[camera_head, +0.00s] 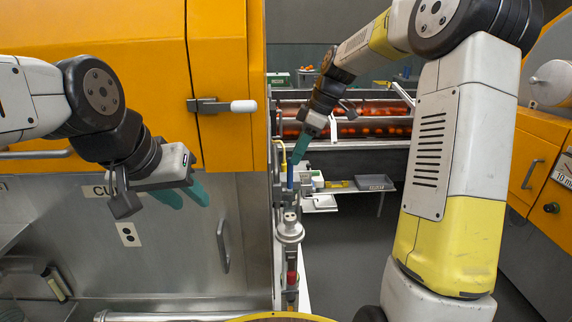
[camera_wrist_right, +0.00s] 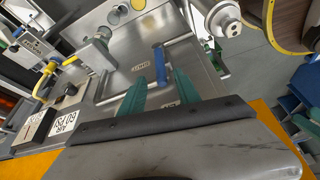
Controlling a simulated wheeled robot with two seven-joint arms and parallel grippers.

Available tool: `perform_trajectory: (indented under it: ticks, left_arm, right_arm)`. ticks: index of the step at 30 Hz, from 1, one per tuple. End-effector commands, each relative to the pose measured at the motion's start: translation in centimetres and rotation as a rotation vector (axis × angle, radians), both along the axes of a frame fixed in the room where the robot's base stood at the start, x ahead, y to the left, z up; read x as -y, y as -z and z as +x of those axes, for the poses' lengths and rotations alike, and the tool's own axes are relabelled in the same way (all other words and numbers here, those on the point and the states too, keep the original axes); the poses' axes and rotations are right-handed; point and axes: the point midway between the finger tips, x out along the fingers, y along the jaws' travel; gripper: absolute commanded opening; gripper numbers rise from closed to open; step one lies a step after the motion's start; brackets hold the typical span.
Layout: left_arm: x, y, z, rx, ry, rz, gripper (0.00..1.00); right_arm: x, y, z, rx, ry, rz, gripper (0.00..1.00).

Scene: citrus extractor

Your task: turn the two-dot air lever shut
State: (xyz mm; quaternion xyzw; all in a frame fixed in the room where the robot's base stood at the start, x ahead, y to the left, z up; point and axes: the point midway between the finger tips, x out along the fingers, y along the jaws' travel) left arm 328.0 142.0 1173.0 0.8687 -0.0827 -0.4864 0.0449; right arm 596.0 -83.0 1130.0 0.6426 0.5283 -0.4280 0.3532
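A blue lever handle (camera_wrist_right: 160,66) stands out from a grey panel in the right wrist view, with a "SHUT" label beside it. It also shows in the head view (camera_head: 290,176), below the right gripper. My right gripper (camera_wrist_right: 160,86) is open, its green fingers apart, with the blue handle between and just beyond the tips; I cannot tell whether they touch. It is at the panel in the head view (camera_head: 297,157). A yellow lever or pipe (camera_wrist_right: 43,82) is further left. I cannot make out dots marking either lever. My left gripper (camera_head: 186,199) is open and empty.
An orange cabinet (camera_head: 100,90) with a latch handle (camera_head: 222,106) fills the left. A plate with dark dots (camera_head: 128,234) is on the steel panel below. An "AIR 60 PSI" label (camera_wrist_right: 68,122) is near the yellow part. A fruit conveyor (camera_head: 370,120) lies behind.

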Motion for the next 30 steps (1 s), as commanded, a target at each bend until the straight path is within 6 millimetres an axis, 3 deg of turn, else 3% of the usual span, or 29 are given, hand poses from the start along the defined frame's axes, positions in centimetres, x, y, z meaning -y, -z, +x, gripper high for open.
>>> perform_trajectory:
  ticks: [10, 22, 28, 30]
  left_arm:
    - [0.0, 0.0, 0.0, 0.000, 0.000, 0.000, 0.36]
    - [0.0, 0.0, 0.0, 0.000, 0.000, 0.000, 0.36]
    - [0.0, 0.0, 0.0, 0.000, 0.000, 0.000, 0.36]
    - [0.0, 0.0, 0.0, 0.000, 0.000, 0.000, 0.36]
  right_arm:
    - [-2.0, 5.0, 0.3, -0.004, 0.002, -0.001, 0.39]
    - [-2.3, 5.9, 0.4, -0.002, 0.004, -0.002, 0.39]
    - [-2.3, 5.9, 0.4, -0.002, 0.003, -0.002, 0.01]
    - [-2.3, 5.9, 0.4, -0.002, 0.003, -0.002, 0.00]
